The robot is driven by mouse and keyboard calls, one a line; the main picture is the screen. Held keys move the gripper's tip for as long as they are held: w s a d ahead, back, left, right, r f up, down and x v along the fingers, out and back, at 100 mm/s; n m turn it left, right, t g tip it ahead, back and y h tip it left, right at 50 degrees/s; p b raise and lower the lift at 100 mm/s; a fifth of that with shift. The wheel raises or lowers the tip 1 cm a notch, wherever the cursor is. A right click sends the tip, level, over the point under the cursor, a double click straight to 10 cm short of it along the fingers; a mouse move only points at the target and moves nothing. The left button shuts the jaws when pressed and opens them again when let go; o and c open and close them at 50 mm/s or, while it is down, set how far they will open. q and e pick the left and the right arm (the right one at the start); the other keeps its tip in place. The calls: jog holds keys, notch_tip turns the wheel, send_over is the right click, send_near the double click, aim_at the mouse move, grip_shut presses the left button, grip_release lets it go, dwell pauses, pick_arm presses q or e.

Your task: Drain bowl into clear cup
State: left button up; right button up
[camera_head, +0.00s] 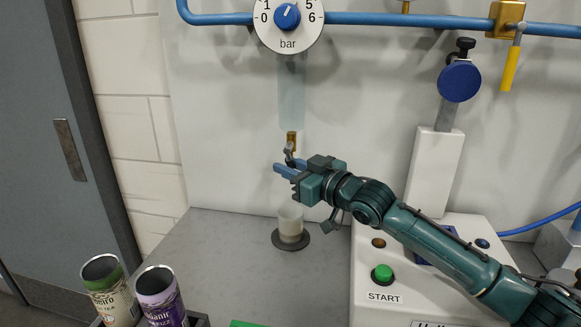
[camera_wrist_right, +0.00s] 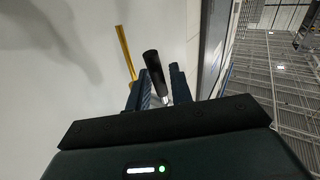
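The clear bowl (camera_head: 291,90) hangs below the pressure gauge, with a small brass drain fitting (camera_head: 291,140) at its lower end. The clear cup (camera_head: 290,220) stands upright on a dark round base, below the fitting. My right gripper (camera_head: 279,170) is just below the fitting and above the cup, its blue fingers pointing left. In the right wrist view, a black lever (camera_wrist_right: 154,70) shows between the two fingers, with gaps beside it, so the gripper (camera_wrist_right: 162,82) looks open around it. Whether a finger touches it is unclear. My left gripper is out of view.
The gauge (camera_head: 287,17) with its blue knob sits on a blue pipe (camera_head: 400,20). A yellow-handled valve (camera_head: 510,68) hangs at right. A white machine with a green START button (camera_head: 383,273) stands under my right arm. Two cans (camera_head: 110,290) (camera_head: 160,298) stand front left.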

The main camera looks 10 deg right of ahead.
grip_shut()
jog(key=shift+a+f, duration=0.1)
jog(key=shift+f, duration=0.05)
jog(key=shift+m+t+y+b, duration=0.3)
jog(key=shift+b, duration=0.05)
jog(key=shift+o, duration=1.2)
grip_release()
